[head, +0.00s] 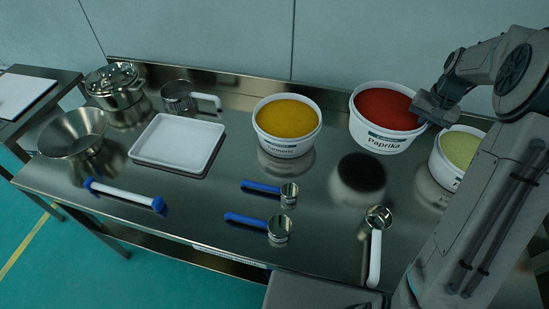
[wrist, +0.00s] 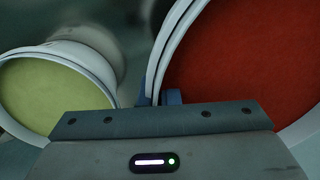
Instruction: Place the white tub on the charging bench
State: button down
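A white tub of red powder labelled Paprika (head: 385,142) is held in the air above the steel bench (head: 225,215), with a dark round shadow below it and to its left. My gripper (head: 427,108) is at its right rim; in the wrist view my gripper (wrist: 160,98) is shut on the wall of this white tub (wrist: 166,42). Two more white tubs stand on the bench: one with yellow powder, labelled Turmeric (head: 288,147), and one with green powder (head: 438,165), partly hidden by my arm.
A white tray (head: 178,142), steel bowl (head: 72,133), lidded pot (head: 115,86) and steel sieve cup (head: 178,97) stand at the left. A blue-ended white tool (head: 122,195), two blue-handled scoops (head: 265,188) (head: 255,222) and a white-handled scoop (head: 375,252) lie in front.

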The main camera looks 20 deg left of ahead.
jog(key=shift+w, duration=0.1)
notch_tip(320, 180, down, 10)
jog(key=shift+p, duration=0.6)
dwell(0.4)
jog(key=c, duration=2)
grip_release()
jog(key=shift+f, duration=0.15)
jog(key=o, duration=0.3)
